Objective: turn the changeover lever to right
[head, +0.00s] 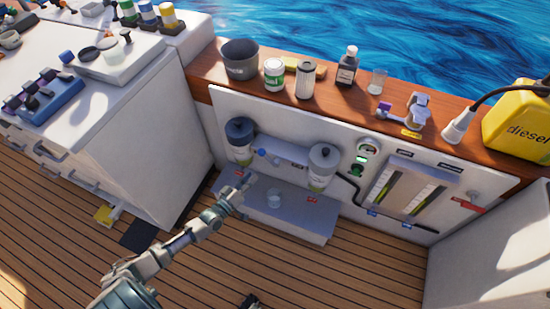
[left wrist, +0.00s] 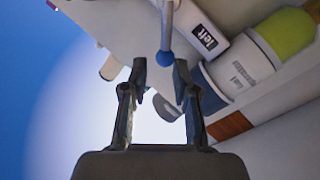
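The changeover lever (head: 263,153) has a blue ball end and sits on the white panel between two filters, its ball toward the left filter. In the left wrist view the lever (left wrist: 166,30) is a grey rod, its blue ball just past my fingertips, near a label reading "left" (left wrist: 208,40). My left gripper (head: 245,182) is below the lever in the head view. In the wrist view the left gripper (left wrist: 160,78) is open and empty, not touching the ball. A small dark piece at the bottom edge of the head view may be my right gripper (head: 250,301).
The left filter (head: 239,140) and right filter (head: 322,168) flank the lever. A grey tray (head: 290,222) with a clear cup (head: 274,197) lies below. Bottles and cans stand on the wooden ledge (head: 225,85). A yellow diesel can (head: 518,130) is at right.

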